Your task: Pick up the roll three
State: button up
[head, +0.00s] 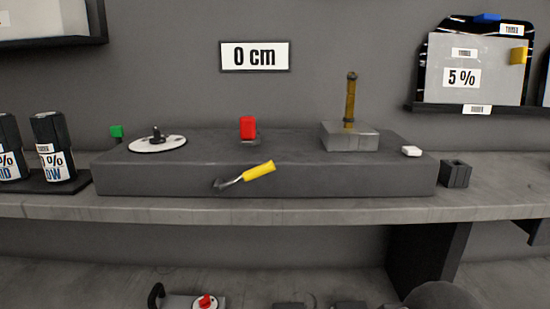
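Two dark rolls with white labels stand upright on a dark flat tray (80,182) at the left edge of the shelf. The right roll (50,135) shows a "%" and "OW" on its label. The left roll (8,145) is cut off by the picture edge. I cannot tell from the labels whether either one is roll three. My gripper is not in view.
A long grey block (270,175) on the shelf (330,208) carries a white disc (157,144), a red item (247,128) and a metal base with a post (350,138). A yellow-handled tool (259,171) is at its front. A "5 %" panel (480,85) hangs right.

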aim_at(50, 131)
jog(key=u, duration=1.75)
jog(key=k, duration=0.15)
jog(key=z, duration=0.05)
